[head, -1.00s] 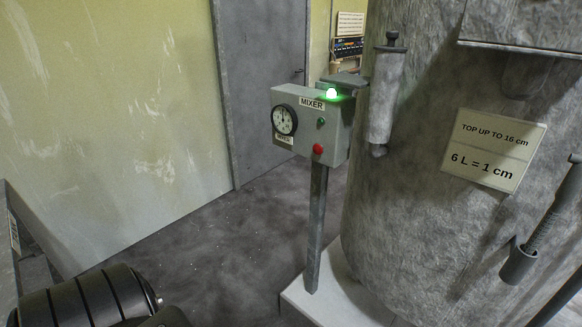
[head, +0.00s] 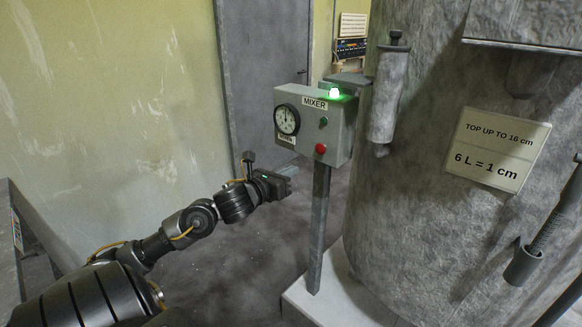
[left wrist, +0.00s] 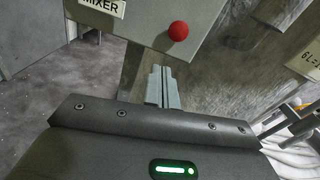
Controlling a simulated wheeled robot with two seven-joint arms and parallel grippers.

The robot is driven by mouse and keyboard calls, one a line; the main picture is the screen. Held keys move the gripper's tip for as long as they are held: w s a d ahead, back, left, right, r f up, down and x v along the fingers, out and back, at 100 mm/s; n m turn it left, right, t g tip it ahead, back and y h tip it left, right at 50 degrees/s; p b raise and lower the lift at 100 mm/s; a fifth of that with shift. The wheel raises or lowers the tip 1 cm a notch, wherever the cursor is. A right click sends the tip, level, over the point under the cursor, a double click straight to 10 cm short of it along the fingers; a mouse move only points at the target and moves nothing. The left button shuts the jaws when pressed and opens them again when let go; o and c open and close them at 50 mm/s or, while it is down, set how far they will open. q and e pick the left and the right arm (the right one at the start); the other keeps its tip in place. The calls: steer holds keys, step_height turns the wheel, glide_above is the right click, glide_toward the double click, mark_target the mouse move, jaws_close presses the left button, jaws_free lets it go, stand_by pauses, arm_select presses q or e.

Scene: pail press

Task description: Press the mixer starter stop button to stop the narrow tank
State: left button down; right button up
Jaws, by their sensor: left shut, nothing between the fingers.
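The grey mixer starter box (head: 343,132) stands on a post beside the tank. It carries a MIXER label, a round dial (head: 287,120), a green button (head: 323,121) and a red button (head: 320,149). A green lamp (head: 335,93) on its top is lit. The red button also shows in the left wrist view (left wrist: 179,31), beyond the fingertips. My left gripper (head: 290,171) is shut and empty, left of the post and a little below the red button, apart from it. Its closed fingers show in the left wrist view (left wrist: 161,72). My right gripper is not in view.
The large grey tank (head: 420,215) stands right of the box, with a sign reading "TOP UP TO 16 cm, 6 L = 1 cm" (head: 493,148). The post (head: 318,230) rises from a pale plinth (head: 340,290). Open floor lies left of the post, before a grey door (head: 265,60).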

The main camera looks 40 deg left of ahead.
mark_target(319, 150)
arm_select(q)
steer(key=w+r, duration=0.1)
steer(key=w, duration=0.1)
steer(key=w+d+r+m, duration=0.1)
steer(key=w+r+m+p, duration=0.1)
steer(key=w, duration=0.1)
steer(key=shift+w+d+t+h, duration=0.2)
steer(key=shift+w+t+h, duration=0.1)
steer(key=shift+w, duration=0.05)
steer(key=shift+w+b, duration=0.3)
steer(key=shift+w, duration=0.55)
steer(key=shift+r, duration=0.1)
